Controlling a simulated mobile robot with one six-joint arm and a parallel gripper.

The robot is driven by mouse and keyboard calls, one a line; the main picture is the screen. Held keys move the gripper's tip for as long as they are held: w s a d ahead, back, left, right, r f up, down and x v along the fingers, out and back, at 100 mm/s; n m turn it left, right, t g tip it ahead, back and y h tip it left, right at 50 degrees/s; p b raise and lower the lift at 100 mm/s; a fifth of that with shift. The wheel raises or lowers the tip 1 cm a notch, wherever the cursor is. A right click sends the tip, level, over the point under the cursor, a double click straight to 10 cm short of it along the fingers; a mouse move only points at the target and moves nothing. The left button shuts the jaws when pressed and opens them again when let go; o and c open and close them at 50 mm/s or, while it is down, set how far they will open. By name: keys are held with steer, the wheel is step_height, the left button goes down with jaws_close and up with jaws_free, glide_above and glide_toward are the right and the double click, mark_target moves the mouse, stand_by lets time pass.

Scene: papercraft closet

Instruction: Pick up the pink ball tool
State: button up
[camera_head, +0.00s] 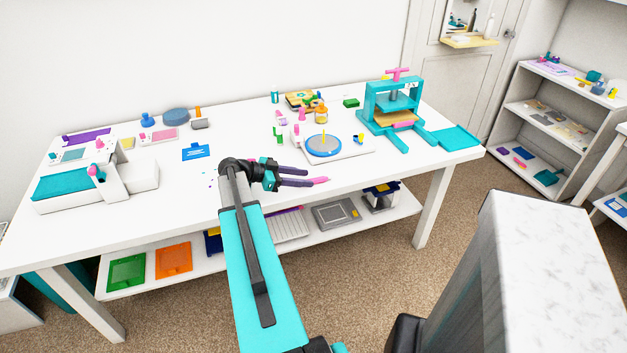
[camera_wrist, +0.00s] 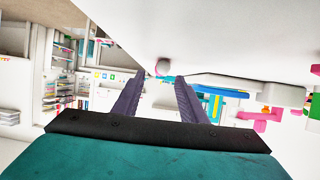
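My gripper (camera_head: 309,177) reaches to the right, low over the front part of the white table (camera_head: 360,176). Its two purple fingers are apart in both views, and I see nothing clasped between them. A slim pink piece (camera_head: 320,180), which looks like the pink ball tool, shows at the fingertips in the head view. In the wrist view a small pink ball (camera_wrist: 163,67) shows just beyond the gap between the fingertips (camera_wrist: 159,78). The rest of the tool is hidden or too small to make out. I cannot tell whether a finger touches it.
A blue-topped turntable (camera_head: 323,146) stands behind my gripper. A teal press (camera_head: 374,104) with a pink handle stands at the back right, beside a teal tray (camera_head: 455,138). A white and teal machine (camera_head: 130,177) stands at the left. The table's right front is mostly clear.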

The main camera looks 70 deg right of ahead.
steer(key=shift+x, duration=1.4)
jaws_close()
